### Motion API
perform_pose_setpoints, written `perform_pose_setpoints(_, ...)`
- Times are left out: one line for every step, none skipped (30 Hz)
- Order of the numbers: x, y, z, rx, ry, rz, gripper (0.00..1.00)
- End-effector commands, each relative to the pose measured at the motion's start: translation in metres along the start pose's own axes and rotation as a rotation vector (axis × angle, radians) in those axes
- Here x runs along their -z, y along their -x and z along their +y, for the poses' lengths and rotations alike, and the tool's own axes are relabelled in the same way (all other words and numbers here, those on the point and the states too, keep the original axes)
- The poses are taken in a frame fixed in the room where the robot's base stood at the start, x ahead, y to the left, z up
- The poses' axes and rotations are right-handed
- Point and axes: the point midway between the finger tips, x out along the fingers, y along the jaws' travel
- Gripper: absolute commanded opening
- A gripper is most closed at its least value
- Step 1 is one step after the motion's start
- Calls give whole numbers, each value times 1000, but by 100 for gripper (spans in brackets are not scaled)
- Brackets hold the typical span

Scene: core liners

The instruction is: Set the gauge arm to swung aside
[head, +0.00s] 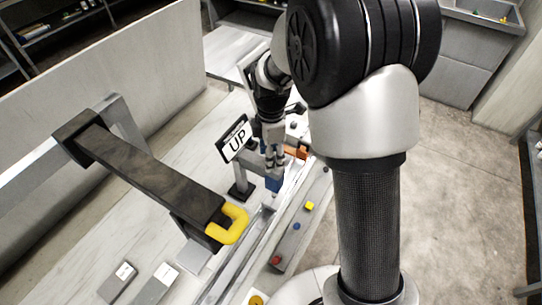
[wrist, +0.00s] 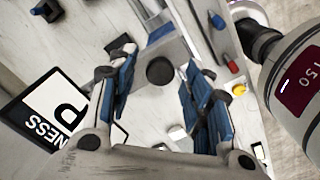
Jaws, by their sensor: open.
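My gripper (head: 274,161) points down in the head view, close above a grey bracket-like arm (head: 257,166) with a blue block (head: 273,184) at its end. In the wrist view my gripper (wrist: 160,72) is open, with blue-padded fingers apart. A dark round knob (wrist: 160,71) shows between them, beside a light grey bar (wrist: 168,47); I cannot tell if either finger touches it. A dark arm (head: 150,172) with a yellow handle (head: 234,224) reaches out at the left of the head view. I cannot tell for certain which of these is the gauge arm.
A grey strip with coloured buttons (head: 298,222) runs along the bench edge. An orange part (head: 297,152) lies right of my fingers. Open floor (head: 460,190) lies to the right.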

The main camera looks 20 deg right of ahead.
Motion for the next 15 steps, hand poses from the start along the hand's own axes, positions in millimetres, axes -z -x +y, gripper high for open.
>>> perform_pose_setpoints(0, -3, 0, 1, 0, 0, 46)
perform_pose_setpoints(0, -4, 0, 1, 0, 0, 46)
perform_pose_setpoints(0, -4, 0, 1, 0, 0, 46)
perform_pose_setpoints(0, -4, 0, 1, 0, 0, 46)
perform_pose_setpoints(0, -4, 0, 1, 0, 0, 46)
perform_pose_setpoints(0, -4, 0, 0, 0, 0, 46)
perform_pose_setpoints(0, -4, 0, 0, 0, 0, 46)
perform_pose_setpoints(0, -4, 0, 0, 0, 0, 46)
perform_pose_setpoints(0, -4, 0, 0, 0, 0, 46)
perform_pose_setpoints(0, -4, 0, 0, 0, 0, 46)
perform_pose_setpoints(0, -4, 0, 0, 0, 0, 44)
perform_pose_setpoints(0, -4, 0, 0, 0, 0, 41)
perform_pose_setpoints(0, -4, 0, 0, 0, 0, 39)
perform_pose_setpoints(0, -4, 0, 0, 0, 0, 37)
perform_pose_setpoints(0, -4, 0, 0, 0, 0, 35)
